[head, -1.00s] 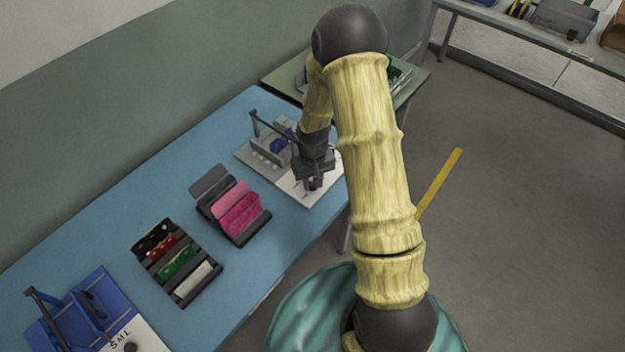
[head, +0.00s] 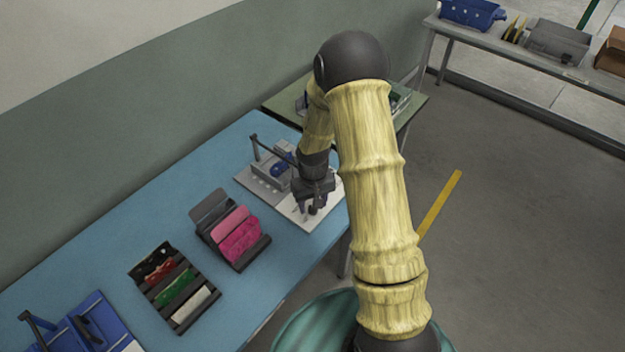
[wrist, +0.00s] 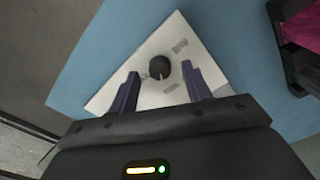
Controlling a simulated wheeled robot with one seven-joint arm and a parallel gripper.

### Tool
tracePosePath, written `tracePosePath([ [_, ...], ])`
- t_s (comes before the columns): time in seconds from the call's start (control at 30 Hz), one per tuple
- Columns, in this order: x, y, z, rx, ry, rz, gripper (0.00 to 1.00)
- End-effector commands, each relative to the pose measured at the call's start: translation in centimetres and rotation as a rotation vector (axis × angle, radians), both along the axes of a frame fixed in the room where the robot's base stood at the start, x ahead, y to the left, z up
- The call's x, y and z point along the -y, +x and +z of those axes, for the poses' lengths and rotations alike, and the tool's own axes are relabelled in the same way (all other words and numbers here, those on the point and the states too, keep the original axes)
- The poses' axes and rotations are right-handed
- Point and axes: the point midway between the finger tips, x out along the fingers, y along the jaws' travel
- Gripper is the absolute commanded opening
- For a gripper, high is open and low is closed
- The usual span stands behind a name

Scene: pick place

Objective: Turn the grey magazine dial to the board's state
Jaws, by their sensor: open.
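The grey magazine (head: 262,176) stands at the far end of the blue table, with a black arm and a blue part on it. In the wrist view the plate (wrist: 110,98) carries a round dark dial (wrist: 160,66) with a light pointer line and small printed marks, too small to read. My gripper (wrist: 160,70) is open, one finger on each side of the dial, with gaps visible. In the head view my gripper (head: 312,206) points down over the plate and largely hides the dial.
A dark holder with a pink board (head: 237,232) stands left of the magazine. Nearer is a black rack (head: 172,285) with red, green and white boards. A blue magazine (head: 85,325) is at bottom left. A green table (head: 415,104) stands behind.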

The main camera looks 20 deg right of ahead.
Motion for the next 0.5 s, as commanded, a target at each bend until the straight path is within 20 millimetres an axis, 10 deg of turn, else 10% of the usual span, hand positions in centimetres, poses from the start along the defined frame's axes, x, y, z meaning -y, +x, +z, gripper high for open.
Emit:
tracePosePath([
  [0.5,0.1,0.1,9.6,0.005,0.0,-0.002,0.48],
])
